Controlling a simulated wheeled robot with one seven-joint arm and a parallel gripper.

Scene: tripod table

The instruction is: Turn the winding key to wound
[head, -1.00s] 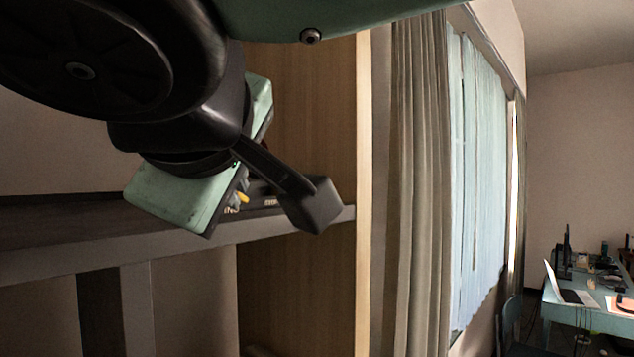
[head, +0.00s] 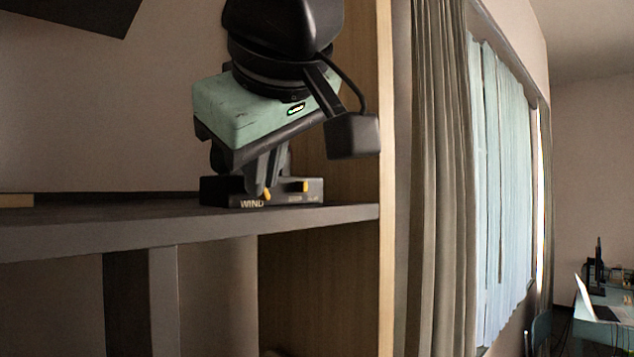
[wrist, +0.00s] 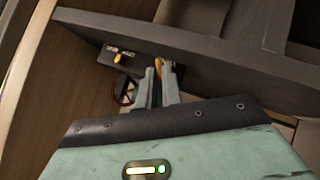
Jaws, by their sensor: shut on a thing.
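A black device (head: 230,190) sits on the dark shelf, with white lettering reading "WIND" on its front. It also shows in the wrist view (wrist: 135,64). My gripper (head: 263,188) points down at the device, fingers at its front near the lettering. In the wrist view my fingers (wrist: 158,70) are closed around a yellow-orange piece (wrist: 159,65), which looks like the winding key. The fingers hide most of it. Its exact angle cannot be told. A second yellow tab (head: 305,186) stands out to the right by smaller lettering, clear of my fingers.
The shelf (head: 180,228) has a front edge just below the device. A wooden side panel (head: 350,190) and a curtain (head: 440,200) stand to the right. A dark round part with red (wrist: 124,92) shows beside my fingers. The shelf left of the device is largely clear.

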